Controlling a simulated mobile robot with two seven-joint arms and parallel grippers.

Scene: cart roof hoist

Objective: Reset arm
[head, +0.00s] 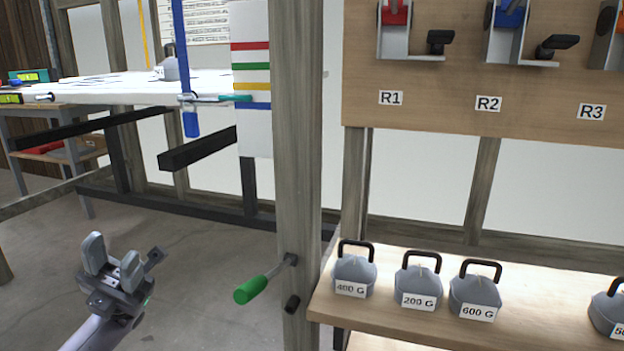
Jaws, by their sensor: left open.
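My left gripper (112,258) is at the lower left over the concrete floor. Its two grey fingers are apart and nothing is between them. It is well to the left of the wooden post and of the green-handled crank (262,281) on that post, and touches neither. My right gripper is not in view.
A wooden post (297,140) stands mid-view. To its right, a shelf (400,324) bears several grey weights, including 400 G (354,272), 200 G (418,283) and 600 G (475,293). Above is a board (440,103) marked R1, R2, R3. A white platform (130,88) hangs at left.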

